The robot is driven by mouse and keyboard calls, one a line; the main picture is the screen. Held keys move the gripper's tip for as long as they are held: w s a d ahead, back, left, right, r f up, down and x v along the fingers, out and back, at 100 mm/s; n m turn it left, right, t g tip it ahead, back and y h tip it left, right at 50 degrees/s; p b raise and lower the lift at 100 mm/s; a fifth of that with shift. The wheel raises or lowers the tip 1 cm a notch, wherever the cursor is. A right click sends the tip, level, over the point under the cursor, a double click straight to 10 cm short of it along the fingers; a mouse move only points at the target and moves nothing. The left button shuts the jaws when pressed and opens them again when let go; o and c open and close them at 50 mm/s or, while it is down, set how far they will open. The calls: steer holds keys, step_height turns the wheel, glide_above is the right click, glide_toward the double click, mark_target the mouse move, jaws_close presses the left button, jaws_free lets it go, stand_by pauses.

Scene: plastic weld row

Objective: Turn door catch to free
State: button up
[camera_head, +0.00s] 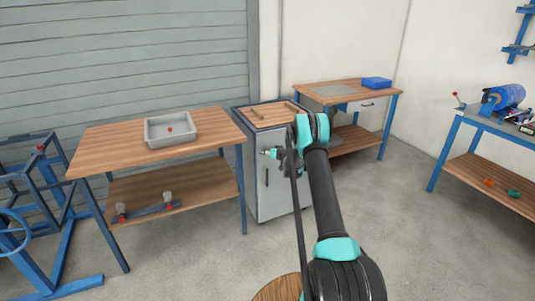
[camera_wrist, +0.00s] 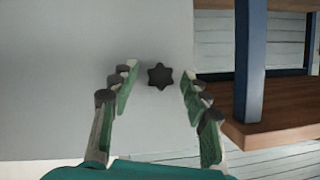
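A dark star-shaped knob (camera_wrist: 160,76), apparently the door catch, sits on a pale grey panel (camera_wrist: 60,80) in the wrist view. My gripper (camera_wrist: 158,83) is open, with one finger to the left of the knob and one to the right. Gaps show between the knob and both fingers, and I cannot tell how far the fingertips are from the panel. In the head view, a grey cabinet (camera_head: 278,200) with a wooden top stands beyond my arm. My arm covers part of its front, and I cannot make out the knob there.
A wooden bench (camera_head: 95,144) with a grey tray (camera_head: 185,134) stands left of the cabinet. Another bench (camera_head: 375,90) with a blue box (camera_head: 377,83) is behind it at the right. A blue-framed table (camera_head: 475,122) is far right. Open floor (camera_head: 430,240) lies at the right.

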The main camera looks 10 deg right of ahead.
jaws_close()
stand_by(0.3)
steer(key=shift+s+a+f+n+t+h, duration=0.15)
steer(key=shift+n+t+h, duration=0.8)
steer(key=shift+n, duration=1.15)
steer(key=shift+w+a+n+t+h, duration=0.15)
steer(key=shift+n+t+h, duration=0.35)
steer(key=shift+n+h, duration=1.2)
steer(key=shift+s+a+f+n+t+h, duration=0.15)
steer(key=shift+n+t+h, duration=0.6)
steer(key=shift+n, duration=1.75)
steer(key=shift+o, duration=0.4)
jaws_free()
